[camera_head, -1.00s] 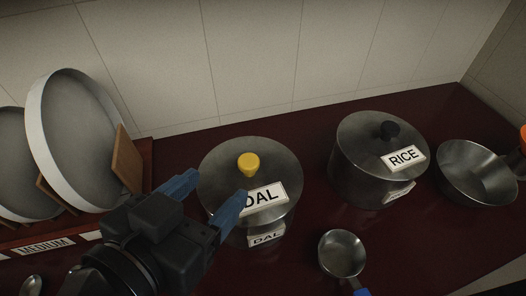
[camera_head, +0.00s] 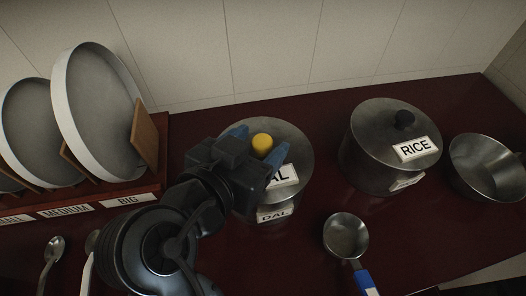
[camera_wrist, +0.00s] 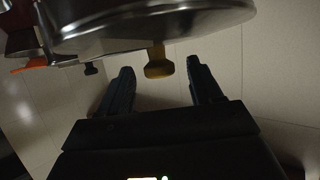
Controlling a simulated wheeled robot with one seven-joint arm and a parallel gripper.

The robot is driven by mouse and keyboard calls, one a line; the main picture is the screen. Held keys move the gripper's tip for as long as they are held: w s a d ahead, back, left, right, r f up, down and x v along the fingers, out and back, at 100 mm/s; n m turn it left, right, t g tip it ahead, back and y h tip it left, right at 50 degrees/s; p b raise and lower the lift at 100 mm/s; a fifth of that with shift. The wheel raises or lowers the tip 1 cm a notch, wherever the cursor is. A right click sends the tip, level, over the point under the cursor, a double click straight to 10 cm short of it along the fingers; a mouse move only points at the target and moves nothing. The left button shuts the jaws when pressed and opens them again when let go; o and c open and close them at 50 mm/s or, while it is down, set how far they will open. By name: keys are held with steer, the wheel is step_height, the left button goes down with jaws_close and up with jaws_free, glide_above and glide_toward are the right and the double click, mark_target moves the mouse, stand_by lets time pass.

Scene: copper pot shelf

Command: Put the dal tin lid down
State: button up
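The dal tin (camera_head: 246,207) is a round metal pot with a DAL label, standing on the dark red counter. Its metal lid (camera_head: 297,147) sits on top, with a yellow knob (camera_head: 262,141) and its own DAL label, partly hidden by my gripper. My gripper (camera_head: 257,146) is over the lid with its blue fingers apart, one on each side of the knob. In the wrist view, the knob (camera_wrist: 158,68) shows between the open fingertips (camera_wrist: 159,68), with a gap on both sides. The shiny lid edge (camera_wrist: 150,22) shows above it.
The rice tin (camera_head: 370,168) with a black knob stands to the right, beside an empty metal bowl (camera_head: 482,172). A small blue-handled pan (camera_head: 345,236) lies in front. A rack (camera_head: 130,198) of round plates stands at left; spoons lie before it.

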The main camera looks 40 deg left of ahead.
jaws_close()
stand_by(0.4)
steer(key=shift+r, duration=0.1)
steer(key=shift+r+p, duration=0.45)
steer(key=shift+r, duration=0.05)
step_height(320, 180, up, 4)
steer(key=p, duration=0.2)
steer(key=shift+f+p, duration=0.25)
steer(key=shift+p, duration=0.05)
steer(key=s+d+r+p, duration=0.2)
steer(key=d+r, duration=0.4)
steer(key=d, duration=0.5)
steer(key=shift+s+r, duration=0.2)
steer(key=shift+s, duration=0.4)
